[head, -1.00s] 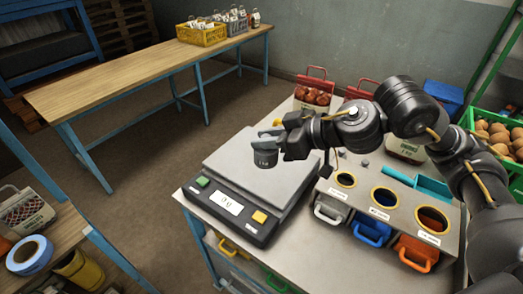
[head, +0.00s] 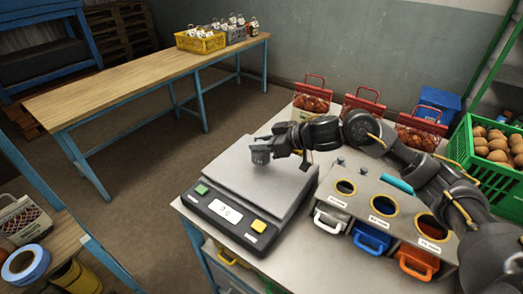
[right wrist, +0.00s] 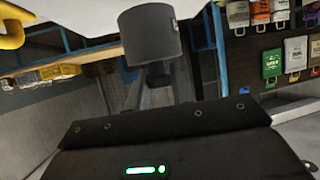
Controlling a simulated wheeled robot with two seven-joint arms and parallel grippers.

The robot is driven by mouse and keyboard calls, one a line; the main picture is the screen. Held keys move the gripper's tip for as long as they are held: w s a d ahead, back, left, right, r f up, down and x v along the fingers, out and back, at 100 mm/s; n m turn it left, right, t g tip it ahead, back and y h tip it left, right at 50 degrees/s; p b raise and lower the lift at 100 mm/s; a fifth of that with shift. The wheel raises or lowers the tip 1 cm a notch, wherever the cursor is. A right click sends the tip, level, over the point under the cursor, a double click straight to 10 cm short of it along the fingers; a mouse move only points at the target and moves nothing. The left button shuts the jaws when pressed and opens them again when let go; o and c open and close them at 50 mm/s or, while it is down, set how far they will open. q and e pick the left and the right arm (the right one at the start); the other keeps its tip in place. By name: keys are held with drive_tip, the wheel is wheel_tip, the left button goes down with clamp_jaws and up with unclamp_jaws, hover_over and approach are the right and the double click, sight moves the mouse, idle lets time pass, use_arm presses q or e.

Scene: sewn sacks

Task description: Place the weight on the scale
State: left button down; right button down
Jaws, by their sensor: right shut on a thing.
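The weight (head: 261,157) is a small dark grey cylinder. The scale (head: 250,192) has a wide grey plate and a dark front panel with a green button, a yellow button and a display that seems to read 0. I cannot tell whether the weight touches the plate. In the right wrist view the weight (right wrist: 150,36) is held beyond the dark gripper body, upper middle. My left gripper is not in view.
Right of the scale stands a grey block (head: 375,205) with three round holes and coloured bins below. Red-handled bags of produce (head: 314,98) stand at the back, with a green crate (head: 490,170) at the far right. A wooden bench (head: 140,85) is behind, across the floor.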

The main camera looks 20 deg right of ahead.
sight(261, 152)
drive_tip(key=shift+w+f+p, duration=0.15)
drive_tip(key=shift+f+p, duration=0.15)
drive_tip(key=shift+f, duration=0.4)
drive_tip(key=shift+w+f+p, duration=0.1)
drive_tip(key=shift+f+p, duration=0.15)
drive_tip(key=shift+f, duration=0.7)
drive_tip(key=shift+f, duration=0.15)
drive_tip(key=c, duration=1.2)
unclamp_jaws()
drive_tip(key=shift+f, duration=0.1)
drive_tip(key=shift+s, duration=0.1)
drive_tip(key=shift+s+d+r, duration=0.15)
drive_tip(key=shift+d+r, duration=0.05)
drive_tip(key=shift+d, duration=0.15)
drive_tip(key=b+v, duration=0.2)
drive_tip(key=v, duration=0.9)
drive_tip(key=shift+s, duration=0.15)
